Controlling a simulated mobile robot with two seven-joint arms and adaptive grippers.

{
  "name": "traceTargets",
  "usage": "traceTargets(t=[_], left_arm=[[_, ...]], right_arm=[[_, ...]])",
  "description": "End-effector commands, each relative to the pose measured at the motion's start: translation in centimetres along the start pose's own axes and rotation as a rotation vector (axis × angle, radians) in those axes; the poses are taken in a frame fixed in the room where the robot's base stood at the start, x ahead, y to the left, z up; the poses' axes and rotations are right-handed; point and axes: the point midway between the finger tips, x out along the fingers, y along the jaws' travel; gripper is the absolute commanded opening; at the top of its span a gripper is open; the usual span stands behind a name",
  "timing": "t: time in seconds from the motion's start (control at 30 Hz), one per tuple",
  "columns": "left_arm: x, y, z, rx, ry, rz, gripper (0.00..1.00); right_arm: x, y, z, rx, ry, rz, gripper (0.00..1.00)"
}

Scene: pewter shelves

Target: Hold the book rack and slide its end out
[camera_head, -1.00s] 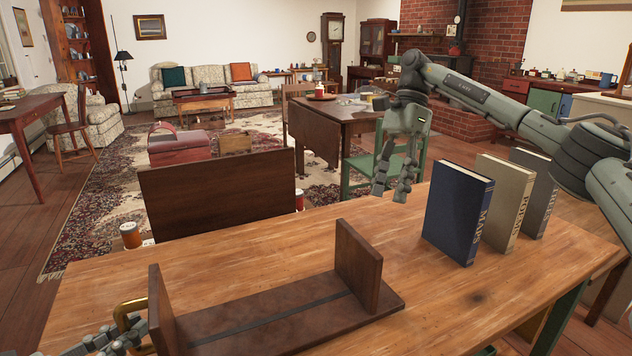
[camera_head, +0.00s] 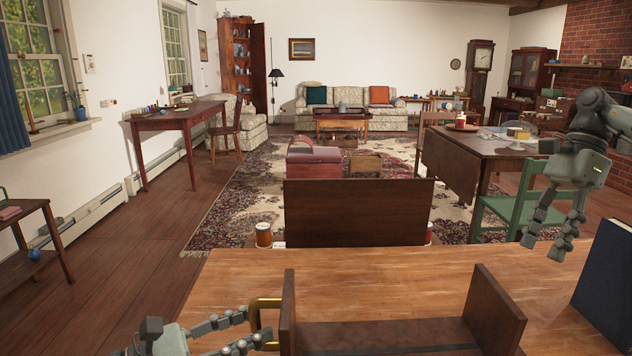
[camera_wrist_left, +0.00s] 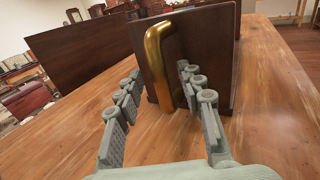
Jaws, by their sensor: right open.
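The dark brown book rack (camera_head: 400,340) stands on the wooden table, with upright left (camera_head: 288,318) and right (camera_head: 494,308) ends. Its base is partly cut off by the lower edge of the head view. A brass handle (camera_head: 264,302) sticks out from the outer face of the left end. My left gripper (camera_head: 256,324) is open at this handle. In the left wrist view, the handle (camera_wrist_left: 155,58) stands between its spread fingers (camera_wrist_left: 160,72), with gaps visible. My right gripper (camera_head: 550,236) is open and empty, raised above the table's far right side.
A blue book (camera_head: 608,285) stands on the table at the right edge of the head view. The table top (camera_head: 230,275) is clear behind the rack. A dark wooden panel (camera_head: 358,212) stands beyond the table's far edge, with a jar (camera_head: 264,235) beside it.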

Motion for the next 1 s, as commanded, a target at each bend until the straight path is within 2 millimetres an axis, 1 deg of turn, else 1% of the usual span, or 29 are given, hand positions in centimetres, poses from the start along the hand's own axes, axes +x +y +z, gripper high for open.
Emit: traceTargets(t=[0.3, 0.4, 0.5, 0.6, 0.7, 1.0], left_arm=[[-6.7, -0.1, -0.2, -0.003, 0.005, 0.000, 0.38], [-8.5, -0.1, -0.1, -0.003, 0.003, 0.000, 0.38], [-9.7, -0.1, -0.1, -0.002, 0.003, -0.001, 0.38], [-10.5, -0.1, -0.1, -0.002, 0.002, -0.002, 0.38], [-10.8, -0.1, 0.0, -0.001, 0.001, -0.003, 0.38], [-10.8, -0.1, 0.0, -0.001, 0.001, -0.002, 0.38]], right_arm=[[0.0, 0.0, 0.0, 0.000, 0.000, 0.000, 0.49], [0.0, 0.0, 0.0, 0.000, 0.000, 0.000, 0.49], [0.0, 0.0, 0.0, 0.000, 0.000, 0.000, 0.49], [0.0, 0.0, 0.0, 0.000, 0.000, 0.000, 0.49], [0.0, 0.0, 0.0, 0.000, 0.000, 0.000, 0.49], [0.0, 0.0, 0.0, 0.000, 0.000, 0.000, 0.49]])
